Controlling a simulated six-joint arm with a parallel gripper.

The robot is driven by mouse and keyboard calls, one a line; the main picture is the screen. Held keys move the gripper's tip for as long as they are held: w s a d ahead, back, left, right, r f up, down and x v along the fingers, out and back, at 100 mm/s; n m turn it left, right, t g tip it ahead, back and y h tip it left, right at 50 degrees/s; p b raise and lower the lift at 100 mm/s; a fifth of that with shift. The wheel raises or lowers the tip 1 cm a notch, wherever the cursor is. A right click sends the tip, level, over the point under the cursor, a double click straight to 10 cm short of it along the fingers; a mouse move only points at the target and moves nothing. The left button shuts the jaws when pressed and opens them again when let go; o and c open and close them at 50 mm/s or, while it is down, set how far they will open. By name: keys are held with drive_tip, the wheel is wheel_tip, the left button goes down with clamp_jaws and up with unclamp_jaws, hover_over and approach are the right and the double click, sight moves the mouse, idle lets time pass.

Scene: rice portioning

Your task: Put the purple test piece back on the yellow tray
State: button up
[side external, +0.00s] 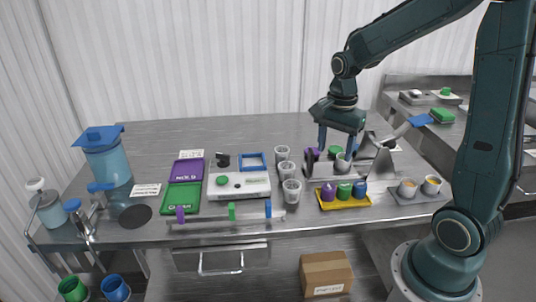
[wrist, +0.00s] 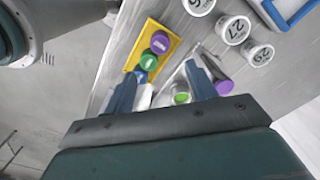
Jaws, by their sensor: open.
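The yellow tray (side external: 347,206) stands near the front edge of the bench with a purple piece (side external: 328,191), a green piece (side external: 344,191) and a blue piece (side external: 360,187) on it. In the wrist view the tray (wrist: 149,27) shows a purple top (wrist: 160,42) and a green top (wrist: 148,62). A second purple piece (side external: 311,155) is at the metal stand behind the tray; it also shows in the wrist view (wrist: 223,87), beside my right-hand finger. My gripper (side external: 337,146) is open above the stand, fingers apart, with nothing seen held.
A green-topped item (wrist: 181,97) and a grey cup (side external: 343,162) are at the stand. Several numbered white cups (side external: 291,191) stand left of the tray. A grey tray with two cups (side external: 408,197) is to its right. Open bench lies at the back left.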

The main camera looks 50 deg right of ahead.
drive_tip(key=s+a+r+n+t, duration=0.5)
drive_tip(key=s+a+r+n, duration=0.5)
drive_tip(key=n, duration=0.8)
drive_tip(key=s+a, duration=0.2)
drive_tip(key=shift+s+r+t, duration=0.3)
drive_tip(key=shift+s+r, duration=0.05)
drive_tip(key=shift+r, duration=0.05)
